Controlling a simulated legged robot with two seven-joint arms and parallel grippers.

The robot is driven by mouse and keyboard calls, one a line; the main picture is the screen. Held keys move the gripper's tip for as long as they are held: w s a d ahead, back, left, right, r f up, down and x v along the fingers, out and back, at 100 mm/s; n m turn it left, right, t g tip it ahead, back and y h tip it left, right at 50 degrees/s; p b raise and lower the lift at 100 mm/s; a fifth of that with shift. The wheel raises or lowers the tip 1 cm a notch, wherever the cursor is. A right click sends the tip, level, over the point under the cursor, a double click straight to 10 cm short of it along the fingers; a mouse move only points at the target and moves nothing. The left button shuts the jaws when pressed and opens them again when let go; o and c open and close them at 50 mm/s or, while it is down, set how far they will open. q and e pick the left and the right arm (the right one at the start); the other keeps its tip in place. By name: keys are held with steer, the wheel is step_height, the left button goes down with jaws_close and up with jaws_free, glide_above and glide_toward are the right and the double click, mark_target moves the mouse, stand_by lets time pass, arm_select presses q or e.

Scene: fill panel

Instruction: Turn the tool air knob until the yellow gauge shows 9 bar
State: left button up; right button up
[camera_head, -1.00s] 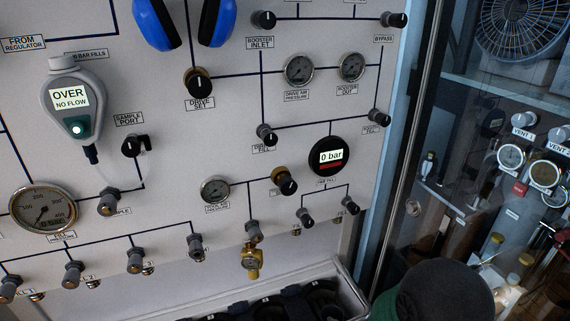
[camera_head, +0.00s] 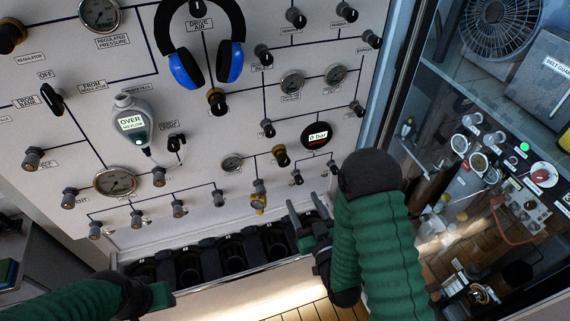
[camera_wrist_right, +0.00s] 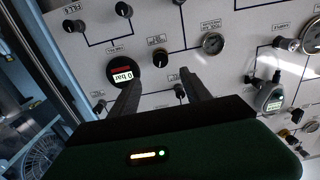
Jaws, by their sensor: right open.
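The tool air knob (camera_head: 281,155) is black with a brass-coloured collar, on the white panel; it also shows upside down in the right wrist view (camera_wrist_right: 158,58). A small round dial (camera_head: 231,163) is left of it, its reading too small to tell. A small yellow brass fitting (camera_head: 259,203) hangs below; I cannot tell a reading on it. My right gripper (camera_head: 303,204) is open and empty, below and right of the knob. In the right wrist view its fingers (camera_wrist_right: 160,80) point toward the panel, apart from the knob. My left gripper (camera_head: 160,298) is low at the left, its jaws unclear.
A black digital gauge (camera_head: 318,136) reads 0 bar, right of the knob. Blue ear defenders (camera_head: 200,62) hang above. A grey detector (camera_head: 133,121) reads OVER NO FLOW. A row of dark holders (camera_head: 232,253) runs below the panel. A glass-fronted bay (camera_head: 480,180) lies right.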

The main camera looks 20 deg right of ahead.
arm_select(q)
steer(key=s+b+x, duration=0.1)
steer(key=b+x, duration=0.2)
steer(key=x, duration=0.1)
arm_select(e)
steer(key=w, duration=0.4)
steer(key=p, duration=0.3)
glide_toward(285, 164)
steer(key=w, duration=0.2)
steer(key=w+p, duration=0.2)
steer(key=w, duration=0.5)
steer(key=shift+r, duration=0.15)
steer(key=shift+w, duration=0.4)
arm_select(q)
step_height(285, 164, up, 5)
steer(key=shift+w+f, duration=0.15)
steer(key=shift+f, duration=0.05)
arm_select(e)
steer(key=shift+a, duration=0.1)
arm_select(q)
steer(key=shift+a, duration=0.15)
arm_select(e)
steer(key=shift+s+a, duration=0.1)
steer(key=shift+c, duration=0.3)
steer(key=shift+a, duration=0.1)
steer(key=c, duration=0.5)
jaws_close()
